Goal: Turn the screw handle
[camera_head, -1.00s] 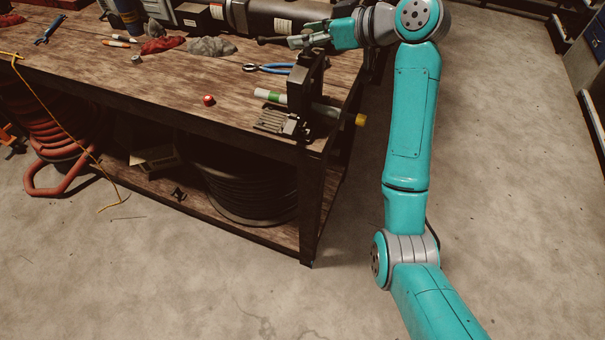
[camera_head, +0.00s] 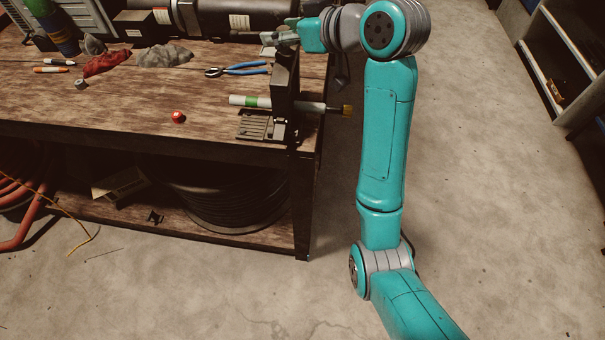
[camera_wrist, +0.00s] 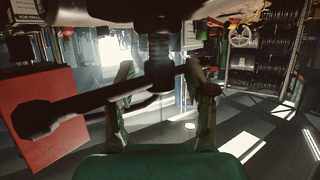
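The dark hose crimper (camera_head: 284,88) stands upright at the right end of the wooden bench. A hose piece with a white and green end (camera_head: 250,101) passes through it. My gripper (camera_head: 280,37) is at the crimper's top, seen small in the head view. In the wrist view, the dark screw handle bar (camera_wrist: 95,101) runs across, with a thick knob at its left end, below the vertical screw (camera_wrist: 159,55). The fingers of my gripper (camera_wrist: 162,105) are apart, one on each side of the screw. I cannot tell whether they touch the bar.
Blue-handled pliers (camera_head: 238,69), a red round object (camera_head: 178,117) and rags (camera_head: 163,56) lie on the bench (camera_head: 110,107). A large dark cylinder (camera_head: 245,18) lies behind the crimper. The floor (camera_head: 480,200) right of the bench is clear.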

